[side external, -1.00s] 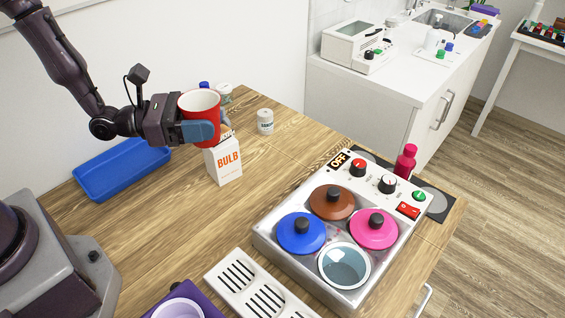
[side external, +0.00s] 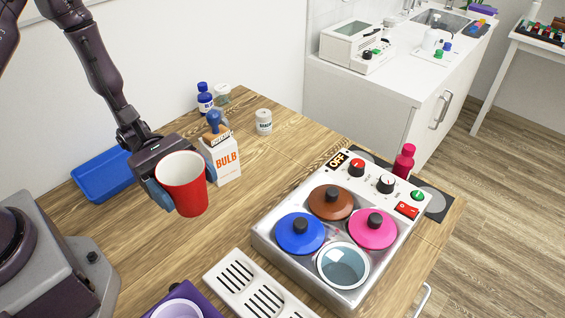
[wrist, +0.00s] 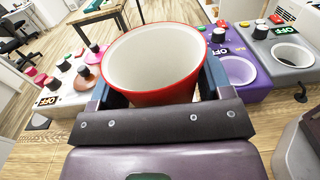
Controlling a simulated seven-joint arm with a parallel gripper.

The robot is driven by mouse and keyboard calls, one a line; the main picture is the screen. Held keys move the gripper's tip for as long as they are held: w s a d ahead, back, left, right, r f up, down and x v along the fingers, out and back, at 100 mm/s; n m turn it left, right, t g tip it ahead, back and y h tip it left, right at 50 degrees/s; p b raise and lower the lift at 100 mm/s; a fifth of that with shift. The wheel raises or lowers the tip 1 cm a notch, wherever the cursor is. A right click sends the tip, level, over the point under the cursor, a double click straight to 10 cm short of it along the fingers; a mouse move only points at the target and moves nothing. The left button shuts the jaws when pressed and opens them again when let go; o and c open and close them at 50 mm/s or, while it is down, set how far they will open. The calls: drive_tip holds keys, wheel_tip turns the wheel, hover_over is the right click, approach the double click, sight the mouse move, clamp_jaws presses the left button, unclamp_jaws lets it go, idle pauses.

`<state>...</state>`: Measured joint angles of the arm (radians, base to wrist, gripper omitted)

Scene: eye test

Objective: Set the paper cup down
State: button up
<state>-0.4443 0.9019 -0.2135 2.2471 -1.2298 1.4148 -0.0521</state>
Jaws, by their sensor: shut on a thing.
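The paper cup (side external: 182,190) is red outside and white inside, with its open mouth up. My gripper (side external: 182,192) is shut on it, one blue finger on each side. In the side view the cup is in front of the bulb box, over the wooden table (side external: 255,185); I cannot tell how far its base is above the tabletop. In the wrist view the cup (wrist: 155,62) fills the middle, between the fingers (wrist: 157,90). It looks empty and nearly upright.
The bulb box (side external: 226,160) stands just behind the cup. A blue tray (side external: 100,178) lies to the left. A white unit with coloured lidded pots (side external: 262,238) stands to the right, a slotted white rack (side external: 238,273) in front. Bare wood lies between cup and unit.

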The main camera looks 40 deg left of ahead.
drive_tip(key=s+a+f+m+g+y, duration=0.2)
drive_tip(key=s+m+g+y, duration=0.1)
drive_tip(key=s+m+g, duration=0.3)
drive_tip(key=s+a+f+m+g+y, duration=0.2)
drive_tip(key=s+a+m+g+y, duration=0.15)
drive_tip(key=g, duration=0.35)
drive_tip(key=s+a+m+g+y, duration=0.3)
drive_tip(key=a+m+g+y, duration=0.1)
drive_tip(key=a+m+y, duration=0.4)
drive_tip(key=w+a+r+m+t+y, duration=0.6)
drive_tip(key=w+a+m+t+y, duration=0.55)
drive_tip(key=y, duration=0.85)
drive_tip(key=w+d+r+m+t+h, duration=0.1)
drive_tip(key=w+d+r+m+t, duration=0.25)
drive_tip(key=w+m+t, duration=0.45)
drive_tip(key=w+d+r+m+t+h, duration=0.15)
drive_tip(key=w+d+m+t, duration=0.35)
drive_tip(key=w+t, duration=0.5)
drive_tip(key=w+d+f+m+t+h, duration=0.5)
drive_tip(key=w+d+f+m+h, duration=0.2)
drive_tip(key=w+d+f, duration=0.3)
drive_tip(key=shift+g, duration=0.25)
drive_tip(key=shift+w+d+f, duration=0.1)
drive_tip(key=shift+d+f, duration=0.2)
drive_tip(key=shift+f, duration=1.35)
drive_tip(key=shift+d+f, duration=0.35)
drive_tip(key=shift+f, duration=1.3)
drive_tip(key=shift+w+d+f, duration=0.1)
drive_tip(key=shift+d+f, duration=0.2)
drive_tip(key=shift+f, duration=1.35)
